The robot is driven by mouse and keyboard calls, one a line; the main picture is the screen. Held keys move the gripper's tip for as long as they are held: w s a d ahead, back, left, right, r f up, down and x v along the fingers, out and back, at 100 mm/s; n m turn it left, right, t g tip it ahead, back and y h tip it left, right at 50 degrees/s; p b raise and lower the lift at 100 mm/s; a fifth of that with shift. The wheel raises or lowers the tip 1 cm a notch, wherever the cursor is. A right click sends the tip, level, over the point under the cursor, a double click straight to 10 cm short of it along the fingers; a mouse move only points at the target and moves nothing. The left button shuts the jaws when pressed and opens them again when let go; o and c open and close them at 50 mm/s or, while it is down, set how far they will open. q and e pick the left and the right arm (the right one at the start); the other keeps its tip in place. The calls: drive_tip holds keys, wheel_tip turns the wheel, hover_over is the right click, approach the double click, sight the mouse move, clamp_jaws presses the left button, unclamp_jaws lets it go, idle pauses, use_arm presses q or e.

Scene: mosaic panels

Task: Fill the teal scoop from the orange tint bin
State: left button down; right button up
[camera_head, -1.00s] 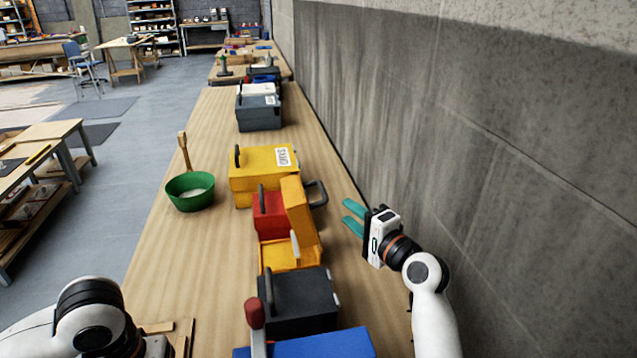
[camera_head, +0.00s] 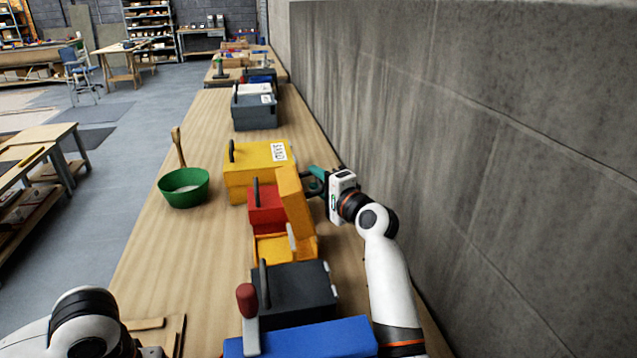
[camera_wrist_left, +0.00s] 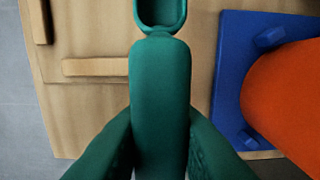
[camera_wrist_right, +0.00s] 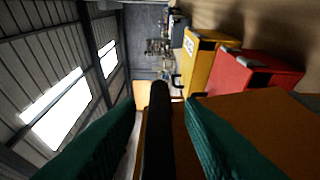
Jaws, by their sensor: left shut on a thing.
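The orange tint bin (camera_head: 270,248) stands mid-table with its orange lid (camera_head: 296,205) raised; the bin's inside is mostly hidden. My right gripper (camera_head: 316,180) is at the lid's right side. In the right wrist view the lid's dark handle (camera_wrist_right: 158,120) lies between its open fingers (camera_wrist_right: 160,130), with gaps on both sides. The teal scoop (camera_wrist_left: 160,95) shows in the left wrist view, its handle clamped between my left gripper's fingers (camera_wrist_left: 160,150). Only part of its bowl shows, at the top edge. In the head view the scoop and left fingers are out of sight.
A red box (camera_head: 266,212) and yellow box (camera_head: 252,180) stand behind the bin, a dark box (camera_head: 300,290) in front. A blue base (camera_head: 305,340) carries a red-knobbed lever (camera_head: 246,298). A green bowl (camera_head: 184,190) stands left. The wall (camera_head: 480,150) is close on the right.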

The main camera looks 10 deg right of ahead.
clamp_jaws()
drive_tip(key=shift+d+f, duration=0.1)
